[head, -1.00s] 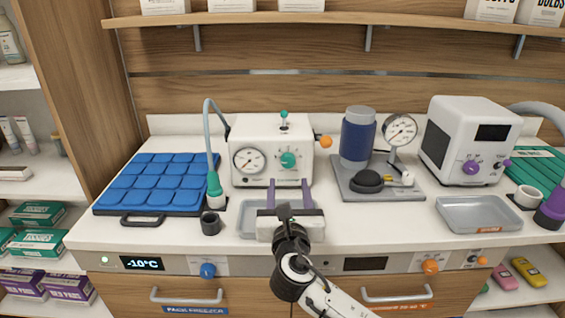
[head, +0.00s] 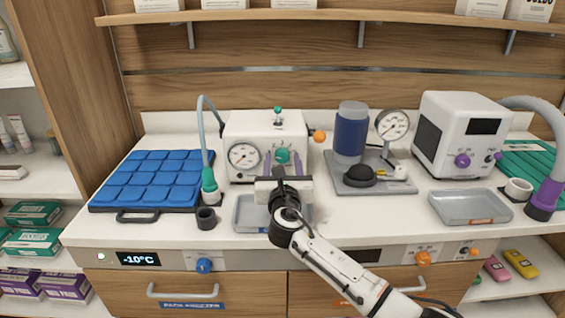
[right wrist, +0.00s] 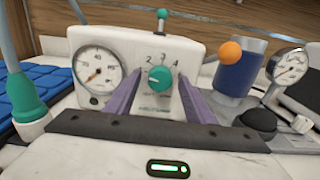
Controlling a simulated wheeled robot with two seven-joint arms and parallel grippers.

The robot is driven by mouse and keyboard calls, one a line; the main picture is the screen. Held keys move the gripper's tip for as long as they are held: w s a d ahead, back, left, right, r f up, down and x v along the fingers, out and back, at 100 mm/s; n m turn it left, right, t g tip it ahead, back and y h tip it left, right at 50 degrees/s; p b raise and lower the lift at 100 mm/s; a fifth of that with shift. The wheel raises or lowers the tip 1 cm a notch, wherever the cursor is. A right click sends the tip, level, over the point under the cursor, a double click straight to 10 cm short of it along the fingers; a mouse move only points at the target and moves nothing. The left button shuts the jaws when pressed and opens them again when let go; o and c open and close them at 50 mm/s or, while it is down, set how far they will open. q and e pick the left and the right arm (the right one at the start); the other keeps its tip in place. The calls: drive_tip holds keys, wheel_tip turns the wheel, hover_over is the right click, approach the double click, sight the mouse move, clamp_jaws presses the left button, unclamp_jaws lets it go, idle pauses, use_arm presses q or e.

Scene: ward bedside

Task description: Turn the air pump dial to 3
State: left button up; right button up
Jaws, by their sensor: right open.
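The air pump is a white box (head: 240,132) with a round gauge (head: 243,156) and a teal dial (head: 282,156) on its front. In the right wrist view the dial (right wrist: 159,79) has numbers printed in an arc above it, with 2, 3 and 4 legible. I cannot tell for sure which number its mark points at. My right gripper (right wrist: 161,84) is open, its two purple fingers on either side of the dial. In the head view the right gripper (head: 283,160) reaches up in front of the box. I see no contact with the dial. My left gripper is out of view.
A teal-based hose probe (head: 209,184) and a dark cup (head: 206,218) stand left of the pump. A grey tray (head: 244,214) lies below my gripper. An orange ball (head: 319,137) sticks out at the box's right. A blue cylinder (head: 350,134) stands farther right.

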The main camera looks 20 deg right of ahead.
drive_tip(key=c, duration=1.1)
